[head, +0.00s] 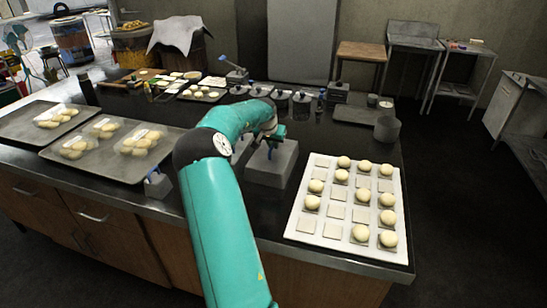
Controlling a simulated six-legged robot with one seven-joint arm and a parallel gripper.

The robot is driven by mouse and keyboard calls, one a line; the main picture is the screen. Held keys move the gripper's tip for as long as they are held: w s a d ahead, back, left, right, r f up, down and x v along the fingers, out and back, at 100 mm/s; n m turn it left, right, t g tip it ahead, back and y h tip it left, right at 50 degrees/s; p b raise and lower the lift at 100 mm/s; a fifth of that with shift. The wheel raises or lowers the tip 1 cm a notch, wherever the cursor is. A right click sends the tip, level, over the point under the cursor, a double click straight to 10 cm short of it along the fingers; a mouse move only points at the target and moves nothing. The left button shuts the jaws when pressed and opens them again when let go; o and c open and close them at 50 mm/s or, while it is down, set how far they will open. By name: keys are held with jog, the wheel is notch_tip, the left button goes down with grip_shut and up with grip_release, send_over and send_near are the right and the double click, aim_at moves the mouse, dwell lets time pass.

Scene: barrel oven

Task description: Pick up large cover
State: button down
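A large grey box-shaped piece (277,168), which looks like the large cover, sits on the dark counter in the middle of the head view. A dark and blue handle-like part shows on its top. My teal arm reaches over the counter from the front, and my gripper (270,140) is right at the top of this grey piece. The fingers are small and partly hidden by my arm, so I cannot tell whether they are open or shut, or touching the handle. Part of the grey piece is behind my arm.
A white tray (320,231) with pale dough balls on square pads lies to the right. Metal trays (122,177) with bagged dough lie to the left. Small blue-handled blocks (157,185) and several dark containers stand around. A grey cylinder (387,129) stands at the back right.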

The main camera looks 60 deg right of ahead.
jog(key=shift+r, duration=0.2)
dwell(0.3)
notch_tip(320, 180, up, 12)
dwell(1.0)
jog(key=shift+f, duration=0.1)
